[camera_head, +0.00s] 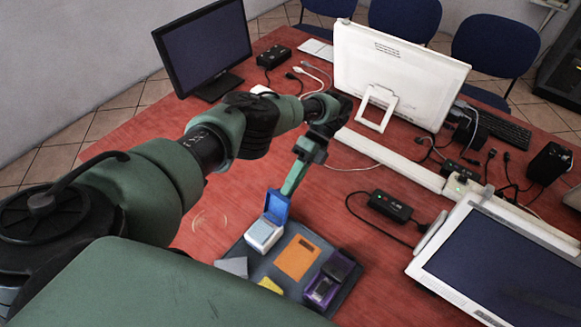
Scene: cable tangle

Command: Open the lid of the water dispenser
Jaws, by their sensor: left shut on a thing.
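A small white box with a raised blue lid (276,206) stands on a dark grey tray (335,305). Its white body (262,233) faces the front, and it is the only thing with a lid that I can make out. Nothing else in view looks like a water dispenser. My left gripper (287,191) reaches down from above and behind, with its green fingers shut at the top edge of the blue lid. The fingertip contact is small and partly hidden. My right gripper is not in view.
On the tray are an orange plate (297,257), a purple and black device (328,283), a yellow piece (270,286) and a grey piece (233,266). Monitors, cables and black adapters (390,206) crowd the red table (213,207) behind and right. Bare tabletop lies left of the tray.

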